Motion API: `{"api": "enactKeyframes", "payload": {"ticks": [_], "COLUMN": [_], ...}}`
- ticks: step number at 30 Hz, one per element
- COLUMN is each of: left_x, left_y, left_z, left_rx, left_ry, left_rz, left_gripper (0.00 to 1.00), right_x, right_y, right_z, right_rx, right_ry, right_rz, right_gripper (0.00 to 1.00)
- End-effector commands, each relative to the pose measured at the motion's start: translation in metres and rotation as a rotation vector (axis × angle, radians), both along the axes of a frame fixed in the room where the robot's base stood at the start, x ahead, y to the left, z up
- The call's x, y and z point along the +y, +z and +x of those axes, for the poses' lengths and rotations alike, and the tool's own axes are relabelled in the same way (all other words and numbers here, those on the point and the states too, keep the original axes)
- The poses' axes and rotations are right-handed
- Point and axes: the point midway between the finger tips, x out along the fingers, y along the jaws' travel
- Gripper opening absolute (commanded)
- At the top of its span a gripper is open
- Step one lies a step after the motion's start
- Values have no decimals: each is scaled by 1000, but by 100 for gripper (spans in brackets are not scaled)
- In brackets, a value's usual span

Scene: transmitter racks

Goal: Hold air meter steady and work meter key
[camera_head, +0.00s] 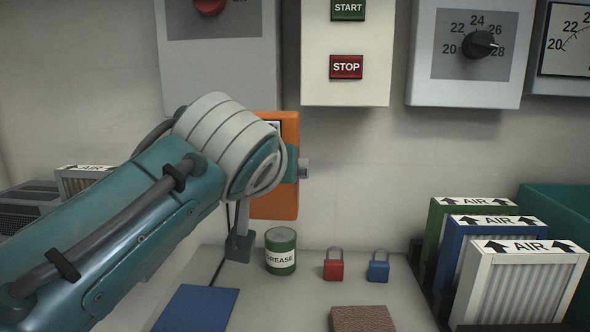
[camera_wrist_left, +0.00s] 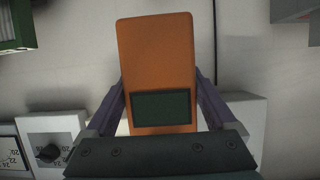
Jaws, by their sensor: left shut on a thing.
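The orange air meter (camera_head: 284,204) is upright in front of the wall in the head view, its left part hidden behind my left forearm and wrist. In the left wrist view the air meter (camera_wrist_left: 157,55) shows a plain orange body with a dark green screen. My left gripper (camera_wrist_left: 160,85) is shut on it, one purple finger along each side. A small grey stub (camera_head: 304,168) shows at the meter's right edge in the head view; I cannot tell whether it is the meter key or a finger part. My right gripper is not in view.
A grease can (camera_head: 280,252), a red padlock (camera_head: 333,265) and a blue padlock (camera_head: 378,267) stand on the bench (camera_head: 310,292). Several AIR filters (camera_head: 515,283) stand at right. A START/STOP box (camera_head: 346,90) and a dial box (camera_head: 463,90) are on the wall.

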Motion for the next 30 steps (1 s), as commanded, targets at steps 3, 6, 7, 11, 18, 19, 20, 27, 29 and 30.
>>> {"api": "enactKeyframes", "payload": {"ticks": [3, 6, 7, 11, 18, 19, 20, 27, 29, 30], "left_x": [0, 0, 0, 0, -1, -1, -1, -1, -1, 0], "left_y": [-15, -23, -26, -38, -59, -62, -64, -85, -91, -94], "left_z": [0, 0, 0, 0, 0, 0, 0, 0, 0, 0], "left_rx": [-2, -2, -2, -2, -2, -1, -1, -2, -2, -2], "left_ry": [-1, -1, -1, 0, -1, -1, -1, -1, -1, -1], "left_rz": [-1, -1, -1, 0, 0, -2, -2, -1, -1, 0], "left_gripper": [17, 17, 17, 17, 17, 17, 17, 17, 17, 17], "right_x": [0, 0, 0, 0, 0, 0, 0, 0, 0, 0], "right_y": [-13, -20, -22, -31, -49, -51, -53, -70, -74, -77], "right_z": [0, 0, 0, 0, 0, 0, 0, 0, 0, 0], "right_rx": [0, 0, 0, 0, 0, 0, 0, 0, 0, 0], "right_ry": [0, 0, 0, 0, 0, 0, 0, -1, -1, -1], "right_rz": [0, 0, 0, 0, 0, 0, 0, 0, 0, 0], "right_gripper": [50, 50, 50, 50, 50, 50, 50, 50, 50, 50]}}
